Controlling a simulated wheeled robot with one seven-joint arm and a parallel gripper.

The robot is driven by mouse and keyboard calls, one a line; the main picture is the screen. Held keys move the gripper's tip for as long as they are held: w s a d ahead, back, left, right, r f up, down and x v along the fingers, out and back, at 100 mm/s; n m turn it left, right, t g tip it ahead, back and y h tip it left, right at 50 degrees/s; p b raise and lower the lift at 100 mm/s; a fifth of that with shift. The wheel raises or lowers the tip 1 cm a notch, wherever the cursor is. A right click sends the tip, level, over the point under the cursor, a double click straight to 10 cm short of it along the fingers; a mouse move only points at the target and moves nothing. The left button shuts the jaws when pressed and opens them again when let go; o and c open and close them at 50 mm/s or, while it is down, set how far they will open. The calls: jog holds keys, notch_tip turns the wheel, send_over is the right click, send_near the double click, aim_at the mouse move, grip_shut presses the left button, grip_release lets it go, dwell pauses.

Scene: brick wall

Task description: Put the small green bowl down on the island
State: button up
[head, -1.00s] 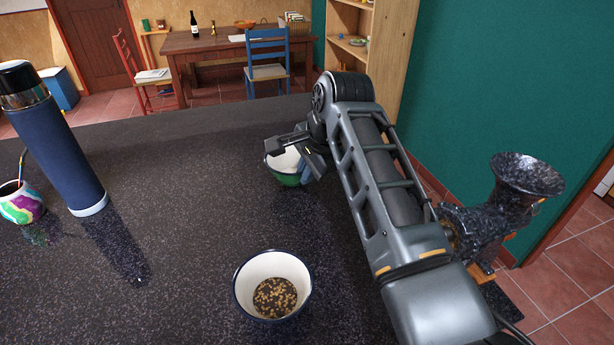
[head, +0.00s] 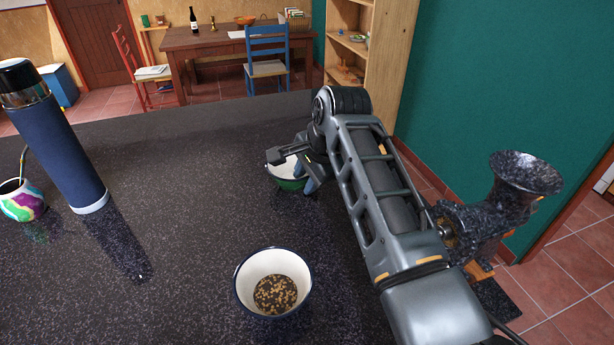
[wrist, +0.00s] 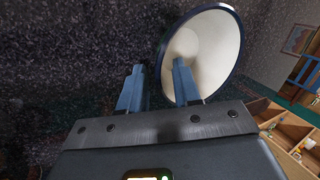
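The small green bowl (head: 289,184), white inside, stands upright on the dark speckled island (head: 190,225), near its far right part. My gripper (head: 308,177) is at the bowl's right side, low over the island. In the wrist view the bowl's pale inside (wrist: 212,45) and dark rim show. The two blue fingers of my gripper (wrist: 159,88) are apart there, one over the bowl's inside and one outside its wall, with a gap between them. The arm hides part of the bowl in the head view.
A white bowl with dark rim (head: 252,277) and brown bits inside stands nearer. A blue flask (head: 60,145) and a colourful cup (head: 22,203) stand at left. A dark grinder (head: 500,205) stands at right. The island's middle is clear.

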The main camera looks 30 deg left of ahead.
jog(key=shift+r, duration=0.1)
jog(key=b+v, duration=0.1)
jog(key=v, duration=1.1)
jog(key=shift+s, duration=0.1)
